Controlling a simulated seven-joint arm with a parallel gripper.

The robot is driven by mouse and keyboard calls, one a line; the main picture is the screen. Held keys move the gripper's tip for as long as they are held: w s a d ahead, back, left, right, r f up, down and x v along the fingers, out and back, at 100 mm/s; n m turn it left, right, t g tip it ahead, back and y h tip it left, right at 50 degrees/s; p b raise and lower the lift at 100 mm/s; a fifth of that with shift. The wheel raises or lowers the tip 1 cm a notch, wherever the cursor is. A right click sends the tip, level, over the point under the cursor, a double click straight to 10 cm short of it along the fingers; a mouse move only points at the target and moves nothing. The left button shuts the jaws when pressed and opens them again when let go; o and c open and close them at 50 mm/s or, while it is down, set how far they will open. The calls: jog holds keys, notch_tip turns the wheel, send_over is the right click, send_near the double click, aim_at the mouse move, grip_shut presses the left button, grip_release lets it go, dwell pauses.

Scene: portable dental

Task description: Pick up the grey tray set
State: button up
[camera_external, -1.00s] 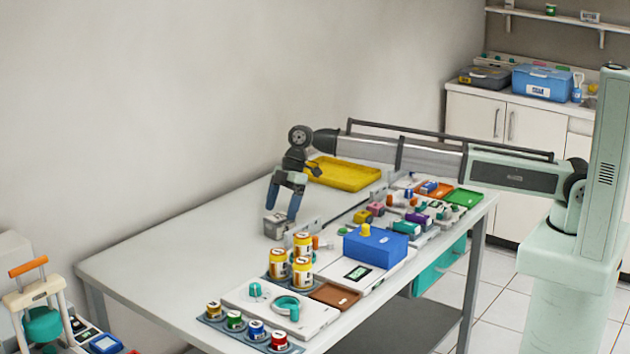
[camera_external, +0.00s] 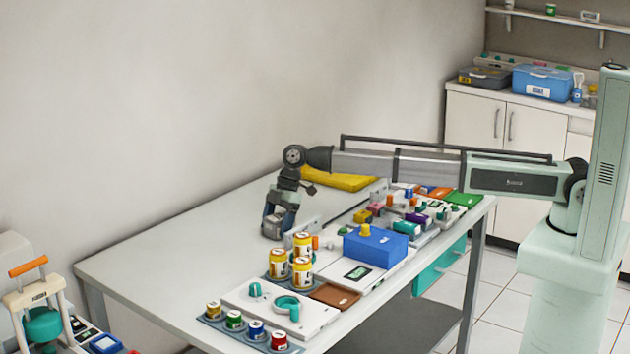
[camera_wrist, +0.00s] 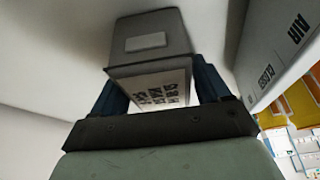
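The grey tray set is a small grey box (camera_external: 272,230) on the white table, below the arm's end. In the wrist view the box (camera_wrist: 150,40) shows a pale label and a printed white face. My gripper (camera_external: 279,222) is low over the table, with its dark blue fingers (camera_wrist: 162,83) on either side of the box. The fingers look very close to the box's sides. I cannot tell whether they press on it. The box appears to rest on the table; its underside is hidden.
A grey-white panel marked "AIR" (camera_wrist: 275,55) stands close to the right of the gripper. Yellow-labelled cans (camera_external: 302,255) and a blue box (camera_external: 376,245) are nearby. The table's left side is clear.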

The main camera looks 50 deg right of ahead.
jog(key=c, duration=0.9)
jog(key=shift+c, duration=0.2)
